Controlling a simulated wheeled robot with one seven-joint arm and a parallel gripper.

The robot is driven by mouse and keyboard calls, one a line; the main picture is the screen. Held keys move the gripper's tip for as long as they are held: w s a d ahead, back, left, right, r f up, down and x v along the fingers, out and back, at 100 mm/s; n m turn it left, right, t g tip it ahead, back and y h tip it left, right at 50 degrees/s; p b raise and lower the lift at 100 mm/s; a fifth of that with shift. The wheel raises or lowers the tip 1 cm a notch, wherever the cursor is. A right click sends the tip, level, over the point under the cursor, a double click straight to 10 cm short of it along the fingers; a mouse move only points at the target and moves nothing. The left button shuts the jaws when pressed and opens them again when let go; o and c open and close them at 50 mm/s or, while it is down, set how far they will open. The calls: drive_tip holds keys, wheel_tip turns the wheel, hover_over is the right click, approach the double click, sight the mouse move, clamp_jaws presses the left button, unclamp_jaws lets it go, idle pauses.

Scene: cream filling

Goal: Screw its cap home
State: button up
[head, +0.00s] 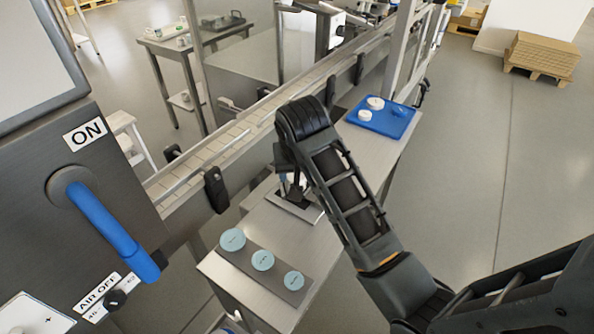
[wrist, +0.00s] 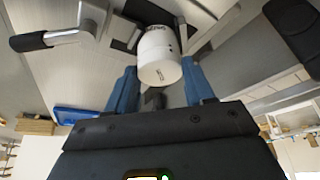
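A white jar (wrist: 157,50) with dark lettering shows between my fingers in the wrist view; a small dark mark is on its near, capped end. I cannot make out a seam between cap and jar. My gripper (wrist: 161,70) has its two blue fingers on either side of this end, close to it; whether they press on it is unclear. In the head view my gripper (head: 292,188) points down over a metal fixture plate (head: 307,212) on the bench, and my arm hides most of the jar there.
A clamp handle (wrist: 42,40) stands beside the jar. A blue tray (head: 392,122) with white round pieces (head: 375,103) lies at the bench's far end. A grey plate (head: 248,265) with three light-blue discs (head: 262,261) lies at the near end. A conveyor (head: 235,128) runs behind.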

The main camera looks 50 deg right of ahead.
drive_tip(key=o, duration=0.5)
drive_tip(key=shift+o, duration=0.2)
drive_tip(key=v, duration=0.7)
drive_tip(key=shift+s+r, duration=0.15)
drive_tip(key=shift+r, duration=0.2)
drive_tip(key=shift+a, duration=0.15)
